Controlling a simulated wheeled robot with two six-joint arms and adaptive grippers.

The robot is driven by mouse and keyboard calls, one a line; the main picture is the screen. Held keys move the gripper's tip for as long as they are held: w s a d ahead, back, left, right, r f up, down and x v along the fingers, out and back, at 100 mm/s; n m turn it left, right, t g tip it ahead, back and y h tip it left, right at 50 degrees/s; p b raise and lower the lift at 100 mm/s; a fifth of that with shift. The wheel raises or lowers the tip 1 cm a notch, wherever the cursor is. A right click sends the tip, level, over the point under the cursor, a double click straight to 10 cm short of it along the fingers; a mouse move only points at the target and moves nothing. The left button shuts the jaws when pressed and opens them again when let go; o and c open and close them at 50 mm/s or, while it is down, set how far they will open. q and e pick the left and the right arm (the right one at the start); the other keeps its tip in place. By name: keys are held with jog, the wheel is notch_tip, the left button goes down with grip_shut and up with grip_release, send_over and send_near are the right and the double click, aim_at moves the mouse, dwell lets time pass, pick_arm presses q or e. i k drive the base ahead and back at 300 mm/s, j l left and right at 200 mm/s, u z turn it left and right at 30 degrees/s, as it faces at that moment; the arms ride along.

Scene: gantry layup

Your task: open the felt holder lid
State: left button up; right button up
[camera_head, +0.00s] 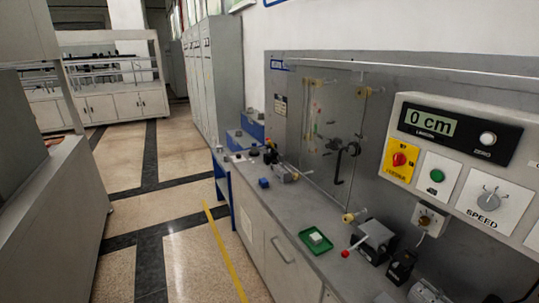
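No part is clearly recognisable as the felt holder or its lid. On the grey bench (287,215) a small grey box-like device (376,238) with a red-knobbed lever (346,253) stands near the front right; I cannot tell whether it is the felt holder. A green tray (316,243) with a small pale block in it lies to its left. Neither of my grippers shows in the head view.
A clear panel (330,130) stands upright along the bench's back. A control box (465,160) with a "0 cm" display, switches and a speed knob is at right. A small blue block (264,183) lies farther along the bench. The tiled floor (185,240) at left is open.

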aim_at(402, 258)
jog(key=z, duration=1.35)
